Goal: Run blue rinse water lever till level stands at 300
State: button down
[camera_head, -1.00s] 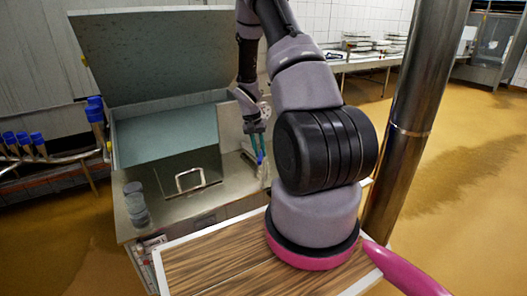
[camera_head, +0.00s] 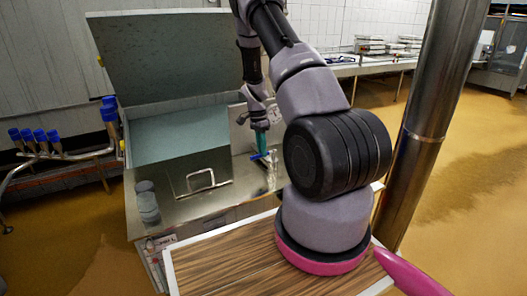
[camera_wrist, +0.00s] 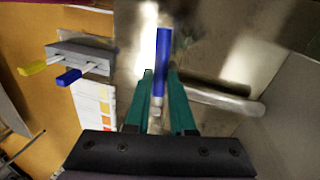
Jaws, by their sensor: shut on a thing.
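My gripper (camera_head: 261,141) is at the right end of the steel basin's top in the head view, with its teal fingers pointing down. A blue lever (camera_head: 259,156) shows at the fingertips, next to a small metal fitting. In the wrist view, my gripper's fingers (camera_wrist: 161,78) are shut on the blue lever (camera_wrist: 162,50), which stands out beyond the tips. A metal pipe (camera_wrist: 215,97) runs right from beside the fingers. No level reading of 300 can be made out in either view.
The steel basin has a raised lid (camera_head: 160,55) and a closed cover with a handle (camera_head: 201,181). Grey cylinders (camera_head: 147,203) stand at its left. A wooden-topped table (camera_head: 225,263) is in front. A block (camera_wrist: 80,60) with yellow and blue handles shows in the wrist view.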

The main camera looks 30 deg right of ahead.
jog(key=shift+w+m, duration=0.3)
jog(key=shift+m, duration=0.1)
jog(key=c, duration=0.8)
grip_release()
jog(key=shift+o, duration=0.2)
jog(key=shift+r, duration=0.1)
notch_tip(320, 180, up, 10)
jog(key=w, duration=0.2)
jog(key=shift+r, duration=0.25)
